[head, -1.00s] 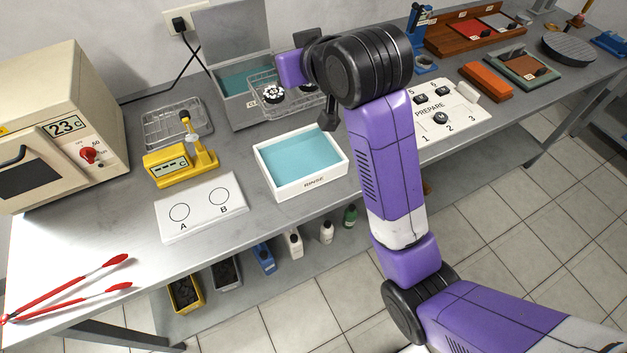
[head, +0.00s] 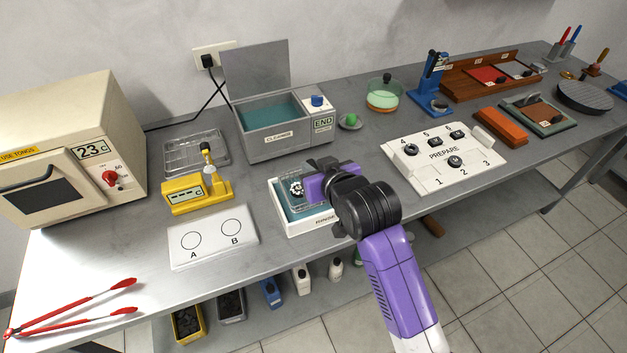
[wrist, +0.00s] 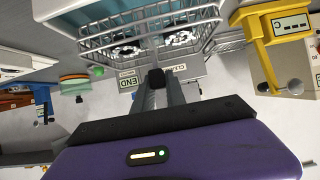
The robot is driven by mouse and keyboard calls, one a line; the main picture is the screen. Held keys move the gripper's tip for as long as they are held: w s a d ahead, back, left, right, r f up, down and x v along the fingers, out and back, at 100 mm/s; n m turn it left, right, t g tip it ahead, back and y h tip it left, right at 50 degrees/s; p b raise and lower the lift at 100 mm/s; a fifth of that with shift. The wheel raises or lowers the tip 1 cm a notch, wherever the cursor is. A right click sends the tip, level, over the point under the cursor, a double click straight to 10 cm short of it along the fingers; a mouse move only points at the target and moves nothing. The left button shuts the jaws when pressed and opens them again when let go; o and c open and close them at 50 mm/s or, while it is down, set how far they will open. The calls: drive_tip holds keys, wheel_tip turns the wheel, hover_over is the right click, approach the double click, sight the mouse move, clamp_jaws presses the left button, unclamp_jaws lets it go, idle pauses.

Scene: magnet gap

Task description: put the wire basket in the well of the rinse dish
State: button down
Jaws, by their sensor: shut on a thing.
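The rinse dish (head: 291,221) is a white rectangular tray with a teal well, on the table in front of the grey cleaner. My gripper (wrist: 158,78) is shut on the wire basket (wrist: 192,35), which carries two dark round parts with white tops. In the head view the basket (head: 289,200) is over the left part of the dish, and my purple gripper hides much of the dish and basket. In the wrist view the white dish (wrist: 88,10) shows behind the basket. I cannot tell whether the basket touches the well floor.
The cleaner (head: 285,145) stands open behind the dish, its display reading END. A yellow gauge (head: 195,192) and a white A/B plate (head: 213,237) are to the left. The white PREPARE board (head: 443,160) is to the right.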

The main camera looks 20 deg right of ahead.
drive_tip(key=shift+f, duration=2.4)
drive_tip(key=shift+f, duration=0.15)
drive_tip(key=c, duration=1.4)
unclamp_jaws()
drive_tip(key=shift+o, duration=0.2)
drive_tip(key=v, duration=1.2)
drive_tip(key=shift+b, duration=0.3)
